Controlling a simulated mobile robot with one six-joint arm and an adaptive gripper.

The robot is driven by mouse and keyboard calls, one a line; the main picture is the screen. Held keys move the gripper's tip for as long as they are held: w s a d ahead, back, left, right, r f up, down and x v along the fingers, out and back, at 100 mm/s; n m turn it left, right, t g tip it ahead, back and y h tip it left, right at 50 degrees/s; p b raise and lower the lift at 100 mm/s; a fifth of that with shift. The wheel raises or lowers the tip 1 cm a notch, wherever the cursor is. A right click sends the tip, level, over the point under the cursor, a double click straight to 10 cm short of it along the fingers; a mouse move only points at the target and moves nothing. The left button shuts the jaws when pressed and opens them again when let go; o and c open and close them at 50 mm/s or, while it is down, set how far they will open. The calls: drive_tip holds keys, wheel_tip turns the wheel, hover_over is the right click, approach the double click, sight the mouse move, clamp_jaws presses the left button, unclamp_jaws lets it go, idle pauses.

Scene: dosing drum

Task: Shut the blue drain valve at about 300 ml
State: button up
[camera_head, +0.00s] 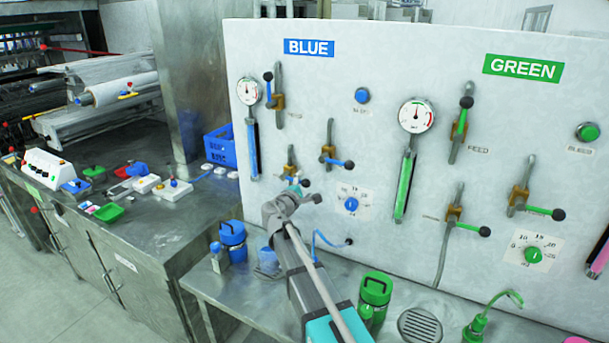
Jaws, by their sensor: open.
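The blue side of the wall panel has a lower-left valve (290,160) with its blue lever out to the right, ending in a black knob (305,183). A second valve (328,152) to its right also has a blue lever pointing right. The label telling which is the drain is unreadable. My gripper (297,187) is open, right at the lower-left valve's lever; my arm hides most of it, and I cannot tell whether it touches. The blue sight tube (253,150) shows a tall blue column; its scale is too small to read.
A blue dial (351,204) sits right of my gripper. Green valves fill the right side.

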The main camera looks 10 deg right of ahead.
drive_tip(key=v, duration=0.9)
idle(0.6)
idle(0.3)
